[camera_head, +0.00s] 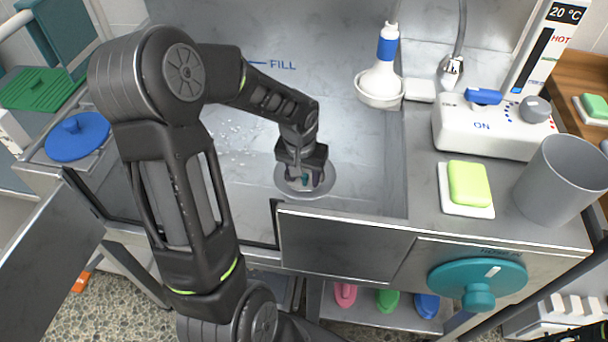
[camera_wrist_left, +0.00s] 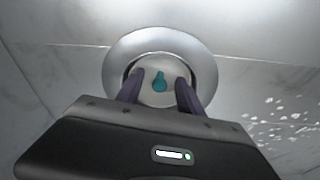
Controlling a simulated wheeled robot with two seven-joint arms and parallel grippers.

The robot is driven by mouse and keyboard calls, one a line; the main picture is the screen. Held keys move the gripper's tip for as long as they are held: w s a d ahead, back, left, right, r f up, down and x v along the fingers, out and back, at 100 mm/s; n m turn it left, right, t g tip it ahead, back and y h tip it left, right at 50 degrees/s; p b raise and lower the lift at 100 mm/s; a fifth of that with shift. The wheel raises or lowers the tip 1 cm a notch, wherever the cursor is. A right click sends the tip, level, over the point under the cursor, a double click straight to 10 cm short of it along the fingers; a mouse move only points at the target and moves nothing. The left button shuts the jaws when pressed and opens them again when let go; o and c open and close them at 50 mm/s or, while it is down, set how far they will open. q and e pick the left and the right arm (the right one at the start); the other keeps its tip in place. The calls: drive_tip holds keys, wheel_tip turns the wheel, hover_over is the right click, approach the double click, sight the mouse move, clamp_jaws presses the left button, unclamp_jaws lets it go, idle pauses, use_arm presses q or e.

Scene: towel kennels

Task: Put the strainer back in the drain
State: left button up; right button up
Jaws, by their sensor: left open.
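The drain (camera_head: 318,188) is a round metal ring in the floor of the steel tub. It also shows in the left wrist view (camera_wrist_left: 205,72). The strainer (camera_wrist_left: 150,95) is a pale disc with a teal knob (camera_wrist_left: 159,82), and it appears inside the drain ring. Whether it is fully seated I cannot tell. My left gripper (camera_head: 304,182) points down over the drain. In the left wrist view its two dark fingers (camera_wrist_left: 160,92) are open, one on each side of the knob, with gaps between.
The steel tub's front panel (camera_head: 345,245) stands close in front of the drain. To the right are a control box (camera_head: 490,125), a green soap bar (camera_head: 468,183), a grey cup (camera_head: 563,180) and a teal knob (camera_head: 478,280). A blue lid (camera_head: 78,137) lies at left.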

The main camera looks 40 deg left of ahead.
use_arm(q)
wheel_tip(320, 180, up, 8)
drive_tip(key=s+p, duration=0.1)
drive_tip(key=shift+d+f, duration=0.15)
idle(0.4)
idle(0.8)
